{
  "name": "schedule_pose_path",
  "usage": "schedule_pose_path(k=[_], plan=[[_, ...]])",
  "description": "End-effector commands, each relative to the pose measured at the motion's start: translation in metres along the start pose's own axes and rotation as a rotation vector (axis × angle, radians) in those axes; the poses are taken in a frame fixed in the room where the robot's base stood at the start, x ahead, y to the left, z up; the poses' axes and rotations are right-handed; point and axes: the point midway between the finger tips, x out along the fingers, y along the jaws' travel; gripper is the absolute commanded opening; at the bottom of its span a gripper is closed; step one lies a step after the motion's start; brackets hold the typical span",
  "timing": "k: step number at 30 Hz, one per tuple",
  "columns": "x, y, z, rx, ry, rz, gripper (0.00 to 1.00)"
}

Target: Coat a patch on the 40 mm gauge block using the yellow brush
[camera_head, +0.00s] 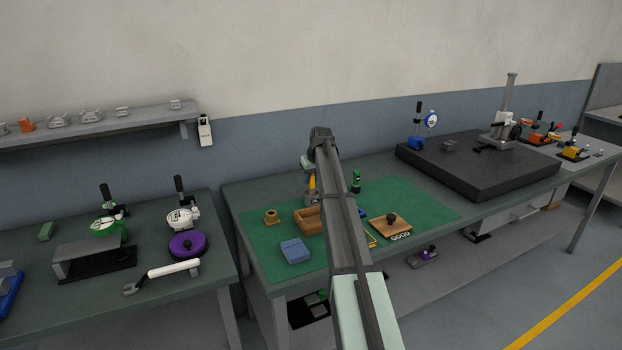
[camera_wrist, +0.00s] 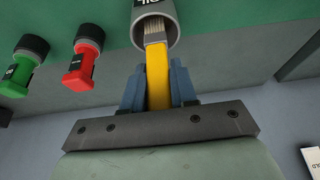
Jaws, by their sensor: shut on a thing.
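My gripper (camera_wrist: 158,90) is shut on the yellow brush (camera_wrist: 157,78), one blue finger on each side of its handle. In the wrist view the pale bristles reach into the mouth of a grey cup (camera_wrist: 168,14) with a partly visible dark label; whether they touch its inside I cannot tell. In the head view my gripper and the yellow brush (camera_head: 312,184) are over the back of the green mat (camera_head: 262,246), beside my arm. I cannot make out the 40 mm gauge block; my arm hides part of the mat.
A red bottle (camera_wrist: 83,65) and a green bottle (camera_wrist: 25,65) stand near the cup. On the mat are a wooden box (camera_head: 306,221), a blue block (camera_head: 295,250) and a wooden board (camera_head: 389,226). A dark surface plate (camera_head: 478,174) lies to the right.

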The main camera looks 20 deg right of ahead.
Motion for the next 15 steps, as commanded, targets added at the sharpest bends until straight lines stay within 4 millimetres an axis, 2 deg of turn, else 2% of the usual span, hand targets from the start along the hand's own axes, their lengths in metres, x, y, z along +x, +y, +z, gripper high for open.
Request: schedule_pose_path(k=[15], plan=[[0.0047, 0.0, 0.0019, 0.0, 0.0, 0.0, 0.0]])
